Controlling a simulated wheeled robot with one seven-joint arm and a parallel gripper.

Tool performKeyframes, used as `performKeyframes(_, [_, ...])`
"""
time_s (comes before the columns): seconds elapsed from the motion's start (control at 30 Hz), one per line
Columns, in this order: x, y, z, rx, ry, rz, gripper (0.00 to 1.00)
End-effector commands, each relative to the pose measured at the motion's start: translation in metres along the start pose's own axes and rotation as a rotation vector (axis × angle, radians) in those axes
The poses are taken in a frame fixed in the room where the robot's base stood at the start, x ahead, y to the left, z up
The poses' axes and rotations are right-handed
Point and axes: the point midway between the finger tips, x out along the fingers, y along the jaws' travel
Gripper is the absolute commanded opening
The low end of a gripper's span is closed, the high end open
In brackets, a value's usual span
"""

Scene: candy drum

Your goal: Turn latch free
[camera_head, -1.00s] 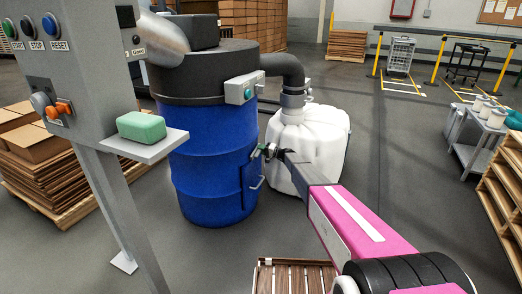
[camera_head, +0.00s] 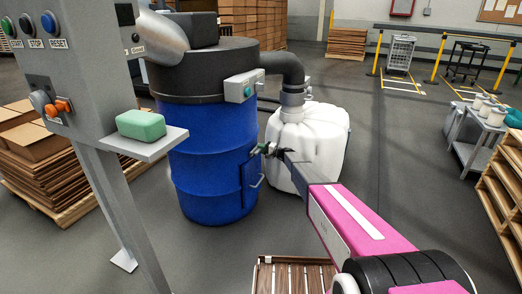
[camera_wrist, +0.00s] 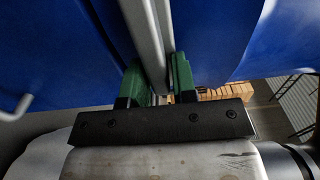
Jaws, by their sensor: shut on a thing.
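The blue drum (camera_head: 208,165) stands upright with a dark grey lid section on top. A small blue door with a light grey handle (camera_head: 257,183) is low on its right side. My gripper (camera_head: 265,149) is at the drum's right side, just above that door, and is too small there to show its grip. In the wrist view, the green fingers of my gripper (camera_wrist: 158,80) are shut on a grey metal latch bar (camera_wrist: 148,30). The bar runs up between them along the blue drum surface (camera_wrist: 215,35).
A grey control post (camera_head: 95,120) with a shelf holding a green block (camera_head: 141,125) stands at front left. A white bulky bag (camera_head: 320,140) is right behind my gripper. A slatted wooden crate (camera_head: 293,262) is below my arm.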

Motion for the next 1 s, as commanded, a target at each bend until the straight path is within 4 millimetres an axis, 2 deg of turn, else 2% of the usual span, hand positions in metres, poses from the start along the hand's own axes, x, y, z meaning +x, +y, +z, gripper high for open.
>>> performKeyframes(0.03, [0.0, 0.001, 0.0, 0.005, 0.001, 0.0, 0.35])
performKeyframes(0.1, [0.0, 0.001, 0.0, 0.004, 0.001, 0.0, 0.51])
performKeyframes(0.4, [-0.001, 0.0, 0.0, 0.002, 0.001, 0.0, 0.51])
performKeyframes(0.57, [-0.009, 0.0, 0.0, 0.001, 0.002, 0.0, 0.51])
performKeyframes(0.77, [-0.037, 0.0, 0.001, 0.002, 0.002, 0.0, 0.51])
performKeyframes(1.0, [-0.082, 0.001, 0.001, 0.002, 0.002, 0.001, 0.51])
